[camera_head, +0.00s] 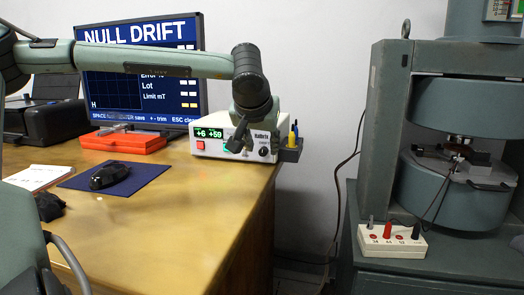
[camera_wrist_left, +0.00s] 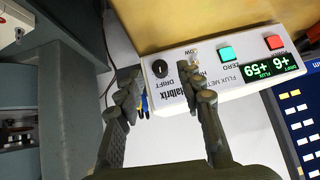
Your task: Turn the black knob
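The black knob (camera_wrist_left: 159,68), labelled DRIFT, is on the front of the white flux meter box (camera_wrist_left: 236,84), which appears upside down in the left wrist view. In the head view the knob (camera_head: 264,152) is at the lower right of the flux meter's front (camera_head: 210,149). My left gripper (camera_wrist_left: 158,78) is open, its fingers apart. In the wrist view the knob appears between the fingertips; I see no contact. In the head view my left gripper (camera_head: 252,142) hangs in front of the meter and covers part of its panel. My right gripper is not in view.
The meter stands near the right edge of the wooden table (camera_head: 190,200), with a small holder of pens (camera_head: 291,145) beside it. A monitor (camera_head: 140,75) and red case (camera_head: 123,142) are behind left. A large magnet (camera_head: 450,180) stands at right across a gap.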

